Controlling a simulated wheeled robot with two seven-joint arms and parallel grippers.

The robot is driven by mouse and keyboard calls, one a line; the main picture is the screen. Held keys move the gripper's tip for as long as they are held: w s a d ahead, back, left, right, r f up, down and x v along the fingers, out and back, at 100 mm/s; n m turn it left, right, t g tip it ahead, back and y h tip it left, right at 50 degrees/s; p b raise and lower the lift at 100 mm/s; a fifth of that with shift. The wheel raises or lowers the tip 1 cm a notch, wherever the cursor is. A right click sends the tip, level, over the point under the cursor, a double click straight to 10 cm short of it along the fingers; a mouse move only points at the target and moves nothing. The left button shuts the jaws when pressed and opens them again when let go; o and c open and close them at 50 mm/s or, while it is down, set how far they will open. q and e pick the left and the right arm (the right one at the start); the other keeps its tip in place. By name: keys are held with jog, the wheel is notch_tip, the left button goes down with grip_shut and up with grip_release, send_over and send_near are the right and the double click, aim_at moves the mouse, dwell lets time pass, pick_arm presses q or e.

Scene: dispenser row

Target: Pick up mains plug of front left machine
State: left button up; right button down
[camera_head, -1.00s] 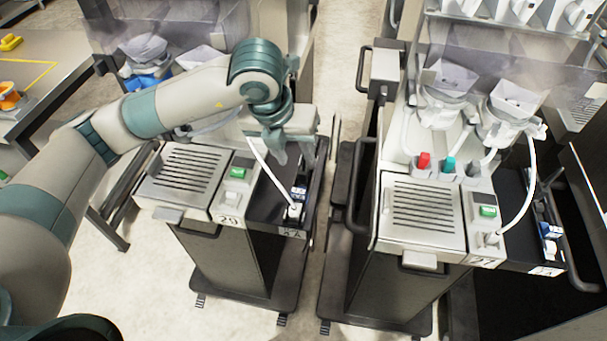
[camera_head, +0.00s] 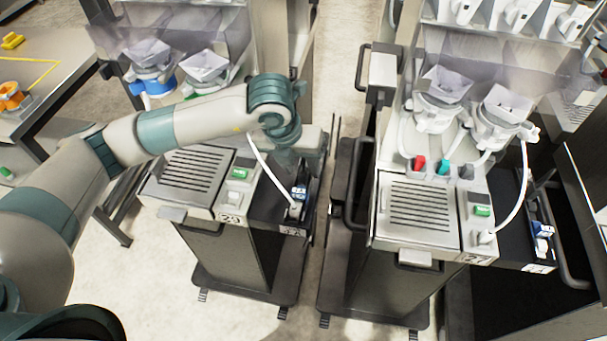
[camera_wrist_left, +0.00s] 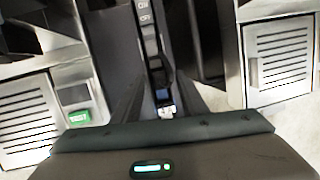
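The front left machine (camera_head: 186,170), marked 29, has a black side tray with a power strip. A white mains plug (camera_head: 295,209) sits at the strip's near end, with a white cable (camera_head: 267,172) running up from the machine side. My left gripper (camera_head: 287,160) is above the tray, behind and above the plug, apart from it. In the left wrist view its two dark fingers (camera_wrist_left: 158,85) are spread, with the strip (camera_wrist_left: 150,45) showing between them. A white piece, probably the plug (camera_wrist_left: 167,110), is partly hidden by the gripper body. My right gripper is not in view.
A second machine (camera_head: 420,215) stands to the right, with its own cable and plug. A narrow floor gap (camera_head: 338,150) separates the two. Clear hoppers (camera_head: 150,55) rise behind the left machine, and a table (camera_head: 60,65) is at far left.

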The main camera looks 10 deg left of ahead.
aim_at(302, 172)
pick_arm(q)
grip_shut()
jog(key=shift+w+r, duration=0.1)
jog(key=shift+r, duration=0.4)
notch_tip(302, 172, up, 4)
jog(key=shift+d+f+p, duration=0.1)
jog(key=shift+p, duration=0.75)
jog(key=s+d+r, duration=0.2)
jog(key=d+r, duration=0.1)
jog(key=d, duration=0.2)
jog(key=s+d+r+p, duration=0.1)
jog(key=s+d+r, duration=0.1)
jog(key=d, duration=0.3)
jog(key=shift+d+r+p, duration=0.3)
jog(key=shift+d+r, duration=0.1)
jog(key=shift+r, duration=0.25)
jog(key=shift+w+p+v, duration=0.25)
jog(key=shift+p+v, duration=0.1)
jog(key=shift+v, duration=0.7)
jog(key=v, duration=0.1)
jog(key=p+v, duration=0.1)
jog(key=v, duration=0.1)
jog(key=shift+w, duration=0.2)
